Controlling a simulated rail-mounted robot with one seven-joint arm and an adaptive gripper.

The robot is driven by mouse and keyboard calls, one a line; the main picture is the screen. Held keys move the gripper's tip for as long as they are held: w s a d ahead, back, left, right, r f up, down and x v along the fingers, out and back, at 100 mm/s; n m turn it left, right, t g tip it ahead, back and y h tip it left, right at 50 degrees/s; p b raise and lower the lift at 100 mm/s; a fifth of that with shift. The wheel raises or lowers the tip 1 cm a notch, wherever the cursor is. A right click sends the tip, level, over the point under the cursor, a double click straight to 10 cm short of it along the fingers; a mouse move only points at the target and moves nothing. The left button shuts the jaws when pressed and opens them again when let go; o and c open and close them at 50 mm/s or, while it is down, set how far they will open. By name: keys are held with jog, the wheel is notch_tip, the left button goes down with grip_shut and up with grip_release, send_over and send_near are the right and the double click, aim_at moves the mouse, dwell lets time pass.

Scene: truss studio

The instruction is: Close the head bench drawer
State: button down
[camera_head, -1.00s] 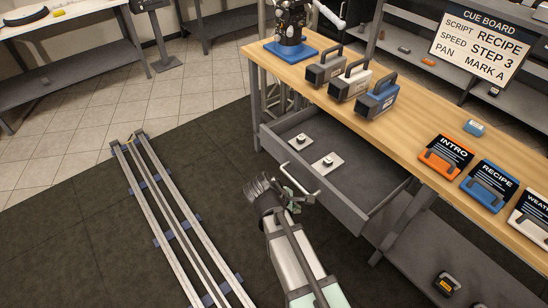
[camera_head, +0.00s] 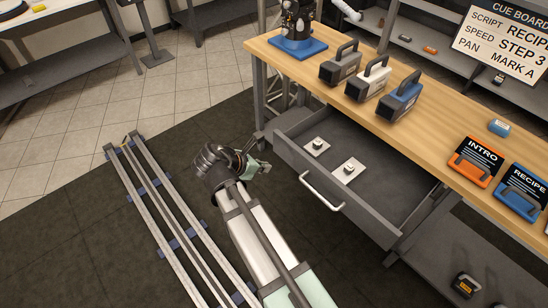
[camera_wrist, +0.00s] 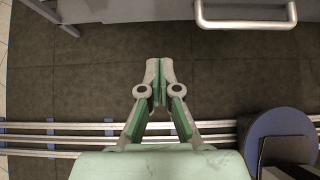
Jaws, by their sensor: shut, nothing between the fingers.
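The head bench drawer (camera_head: 388,236) is grey and stands pulled out from under the wooden bench top. My gripper (camera_head: 266,167) is left of the handle, in front of the drawer's left part. In the wrist view my gripper (camera_wrist: 159,64) has its fingertips together, empty and apart from the drawer front.
The bench top (camera_head: 430,129) holds three cases, a blue-based device and cards. A lower shelf (camera_head: 455,255) is under the bench at right. Floor rails (camera_head: 180,215) run at left.

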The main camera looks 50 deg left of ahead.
aim_at(295, 163)
jog(key=shift+w+r+p+x, duration=0.15)
jog(key=shift+w+r+x, duration=0.2)
jog(key=shift+x, duration=1.75)
jog(key=shift+w+r+p+x, duration=0.15)
jog(key=shift+w+r+x, duration=0.2)
jog(key=shift+x, duration=1.75)
jog(key=shift+w+r+p+x, duration=0.15)
jog(key=shift+w+r+x, duration=0.2)
jog(key=shift+x, duration=1.8)
jog(key=shift+d, duration=0.15)
